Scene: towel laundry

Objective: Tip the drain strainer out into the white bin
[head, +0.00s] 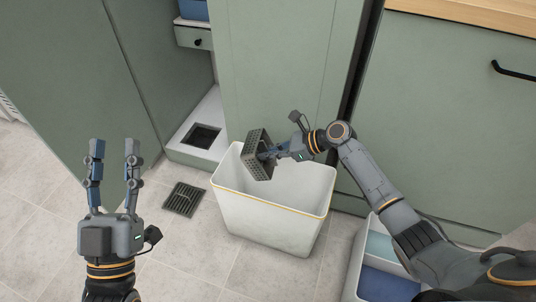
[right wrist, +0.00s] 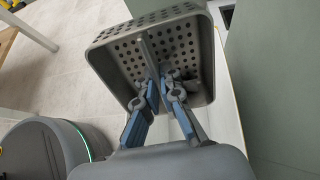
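The drain strainer (head: 252,148) is a grey square basket with many small holes. It is tilted on its side above the far left part of the white bin (head: 267,219). In the right wrist view the strainer (right wrist: 198,40) shows its open side and a central post. My right gripper (head: 268,155) is shut on that post, with its fingers (right wrist: 163,90) on either side. I see no loose contents in the strainer. The bin's inside is partly hidden. My left gripper (head: 114,150) is open and empty, fingers pointing up in the picture, left of the bin.
A dark slotted drain grate (head: 185,200) lies on the tiled floor left of the bin. A square drain opening (head: 201,136) is in the pale ledge behind it. Green cabinet fronts (head: 290,60) stand behind the bin. A sectioned container (head: 385,284) stands at the lower right.

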